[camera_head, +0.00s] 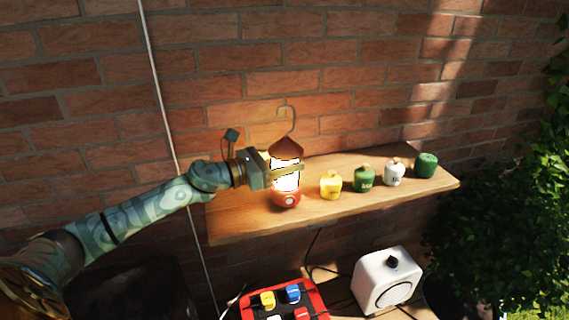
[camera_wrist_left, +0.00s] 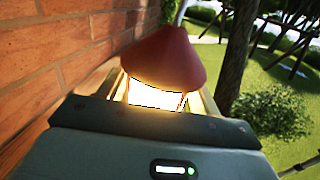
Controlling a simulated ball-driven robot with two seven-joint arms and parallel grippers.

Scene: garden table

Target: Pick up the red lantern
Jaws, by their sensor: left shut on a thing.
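The red lantern (camera_head: 286,196) has a red cone top, a glowing white middle, a red base and a hook above. It is upright at the left part of the wooden shelf (camera_head: 232,219). My left gripper (camera_head: 287,173) comes from the left and is shut on the lantern's glowing middle. In the left wrist view the lantern's red top (camera_wrist_left: 163,58) fills the middle, with the glow between the fingers. I cannot tell whether the base touches the shelf. My right gripper is in neither view.
Right of the lantern on the shelf stand a yellow pot (camera_head: 331,185), a green pot (camera_head: 364,179), a white pot (camera_head: 394,173) and a dark green one (camera_head: 425,165). A brick wall (camera_head: 350,75) is behind. Below are a white box (camera_head: 385,280) and a red tray (camera_head: 319,303).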

